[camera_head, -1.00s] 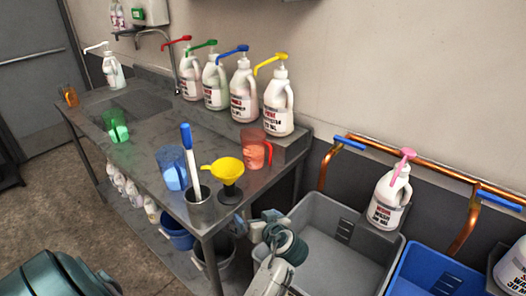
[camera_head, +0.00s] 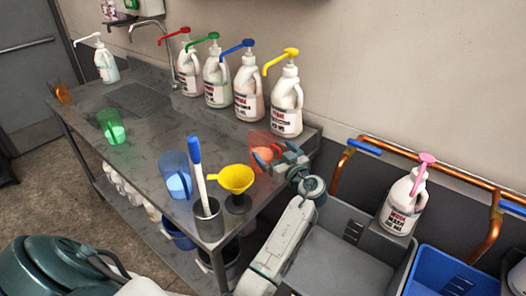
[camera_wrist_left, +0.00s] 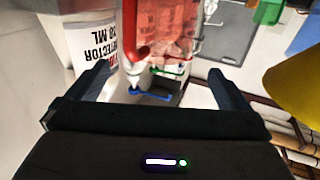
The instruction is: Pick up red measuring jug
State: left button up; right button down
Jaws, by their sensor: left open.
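The red measuring jug (camera_head: 263,146) is translucent and stands upright near the right end of the grey metal table (camera_head: 150,150). My right gripper is not in view.
A yellow funnel (camera_head: 235,179), a metal cup with a blue-capped stick (camera_head: 209,219) and a blue jug (camera_head: 174,177) stand left of the red jug. A white bottle with yellow pump (camera_head: 286,110) stands close behind. A grey basin (camera_head: 340,262) lies right.

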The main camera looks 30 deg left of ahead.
aim_at(268, 145)
pick_arm(q)
jog(key=shift+w+a, duration=0.2)
jog(key=shift+a, duration=0.15)
jog(key=p+x, duration=0.4)
jog(key=x, duration=0.1)
jog(key=shift+a+f, duration=0.1)
jog(key=shift+f, duration=0.1)
jog(key=shift+c, duration=0.4)
jog(key=shift+r, duration=0.1)
jog(key=c, duration=1.4)
jog(key=shift+c, duration=0.5)
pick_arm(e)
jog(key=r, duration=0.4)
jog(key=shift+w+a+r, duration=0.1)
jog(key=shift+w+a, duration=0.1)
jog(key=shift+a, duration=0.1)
